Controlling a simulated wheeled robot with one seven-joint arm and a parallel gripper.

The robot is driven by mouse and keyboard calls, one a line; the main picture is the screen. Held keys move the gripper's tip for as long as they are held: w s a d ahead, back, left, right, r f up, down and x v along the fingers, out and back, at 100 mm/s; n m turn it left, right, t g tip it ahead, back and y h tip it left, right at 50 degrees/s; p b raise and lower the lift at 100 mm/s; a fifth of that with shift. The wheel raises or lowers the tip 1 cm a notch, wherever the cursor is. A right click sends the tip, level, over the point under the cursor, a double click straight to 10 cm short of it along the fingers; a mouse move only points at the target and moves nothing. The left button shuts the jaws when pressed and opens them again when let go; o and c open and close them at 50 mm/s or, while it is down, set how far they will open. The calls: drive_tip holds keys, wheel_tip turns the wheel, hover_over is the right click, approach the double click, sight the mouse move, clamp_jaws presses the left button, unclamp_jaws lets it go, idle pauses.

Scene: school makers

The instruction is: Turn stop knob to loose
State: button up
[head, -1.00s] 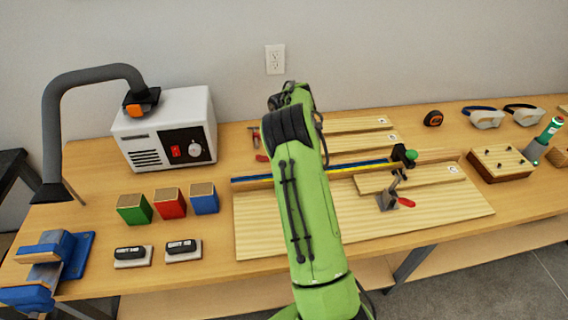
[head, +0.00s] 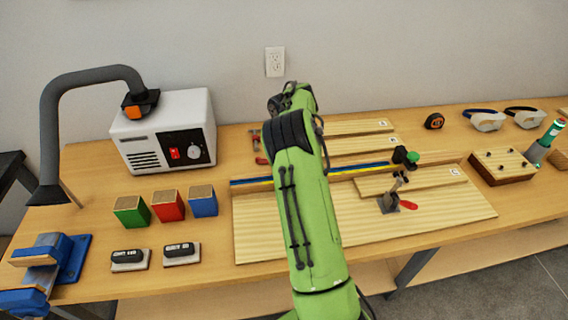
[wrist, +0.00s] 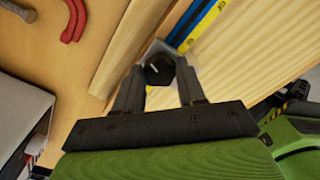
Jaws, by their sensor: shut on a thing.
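A dark knob (wrist: 157,72) with a small white mark sits between my fingertips in the wrist view, over the fence with blue and yellow strips (wrist: 192,22). My gripper (wrist: 166,62) is shut on this knob, with one finger on each side. In the head view my green arm hides the gripper and the knob. The fence (head: 250,182) runs behind the arm across the wooden board (head: 262,225). A dark block with a green knob (head: 412,158) stands at the fence's right end. I cannot read a loose or tight marking.
A toggle clamp with a red handle (head: 408,205) stands on the board at right. Red, green and blue blocks, a white machine (head: 165,130) and its grey hose are at left. Loose planks (head: 350,128) lie behind the fence. Bare table shows at the front.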

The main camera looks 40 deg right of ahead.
drive_tip(key=o, duration=1.1)
drive_tip(key=shift+c, duration=0.2)
wheel_tip(320, 180, up, 16)
drive_tip(key=p, duration=0.6)
drive_tip(key=shift+f, duration=0.15)
